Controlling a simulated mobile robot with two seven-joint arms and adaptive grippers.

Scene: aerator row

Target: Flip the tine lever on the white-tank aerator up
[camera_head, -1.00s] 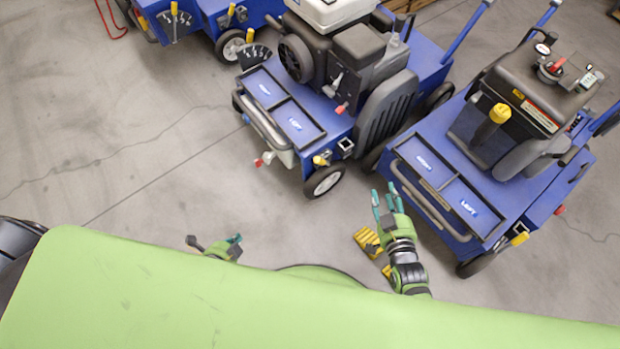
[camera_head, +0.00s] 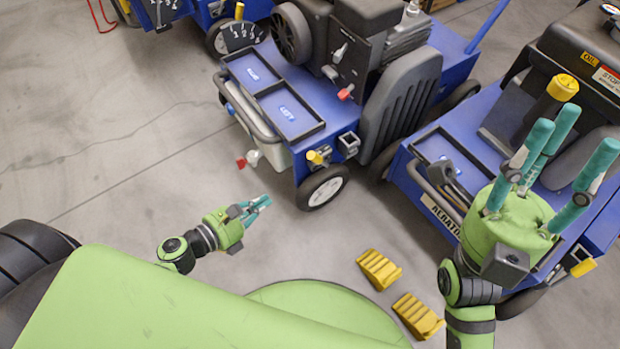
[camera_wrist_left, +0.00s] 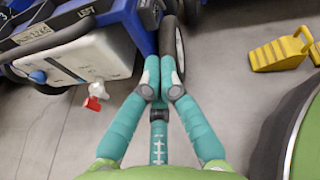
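The middle blue aerator (camera_head: 345,150) has a white tank (camera_head: 270,152) under its front tray, with a red-handled valve (camera_head: 246,160); it also shows in the left wrist view (camera_wrist_left: 85,55). On its deck are a silver lever (camera_head: 340,52) and a red-tipped lever (camera_head: 346,92); a yellow-handled lever (camera_head: 239,12) stands by a numbered scale. I cannot tell which is the tine lever. My left gripper (camera_head: 264,203) is apart from the machine, in front of it, fingers drawn together and empty. My right gripper (camera_head: 574,135) is open and empty, fingers spread, in front of the right aerator.
Another blue aerator (camera_head: 450,215) stands close on the right, with a yellow-topped post (camera_head: 562,87). Two yellow chocks (camera_head: 379,269) lie on the floor near my base. The grey floor (camera_head: 120,140) on the left is clear. Another blue machine is at the top left.

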